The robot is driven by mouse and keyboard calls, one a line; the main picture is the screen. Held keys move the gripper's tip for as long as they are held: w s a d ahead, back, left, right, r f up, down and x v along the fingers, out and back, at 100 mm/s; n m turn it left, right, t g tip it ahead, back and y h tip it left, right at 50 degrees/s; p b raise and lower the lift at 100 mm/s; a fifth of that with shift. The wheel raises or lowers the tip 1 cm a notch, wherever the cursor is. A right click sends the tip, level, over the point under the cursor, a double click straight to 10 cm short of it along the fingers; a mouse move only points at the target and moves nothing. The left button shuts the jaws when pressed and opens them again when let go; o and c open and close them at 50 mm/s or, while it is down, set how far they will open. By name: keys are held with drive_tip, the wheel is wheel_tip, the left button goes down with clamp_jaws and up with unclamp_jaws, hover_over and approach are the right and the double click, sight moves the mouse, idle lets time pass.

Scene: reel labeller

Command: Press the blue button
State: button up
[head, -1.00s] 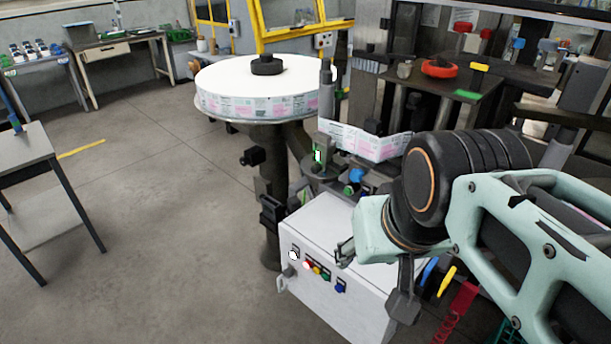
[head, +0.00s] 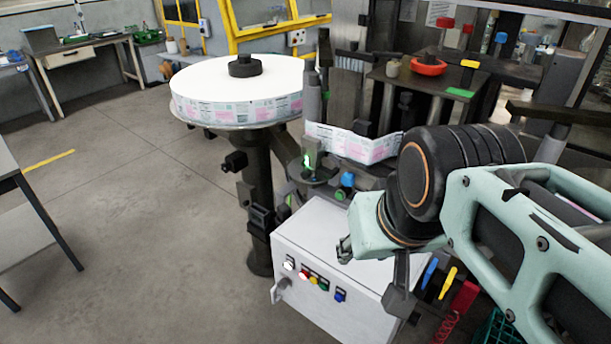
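The white control box (head: 318,238) stands in the middle of the head view. A row of small buttons runs along its front: a white one, then red, yellow and green ones. The blue button (head: 340,295) sits at the right end, on a dark blue plate. My gripper (head: 344,248) is above and behind the row, over the box top. It is apart from the blue button. My wrist and arm come in from the right, and the fingers are too small and side-on to show whether they are open.
The label reel (head: 240,95) sits on a round stand, with a label strip running right to the machine. A round blue knob (head: 347,179) is behind my gripper. Blue and yellow handles (head: 448,283) lie right of the box. Open floor is at left.

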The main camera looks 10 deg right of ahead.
clamp_jaws()
idle(1.2)
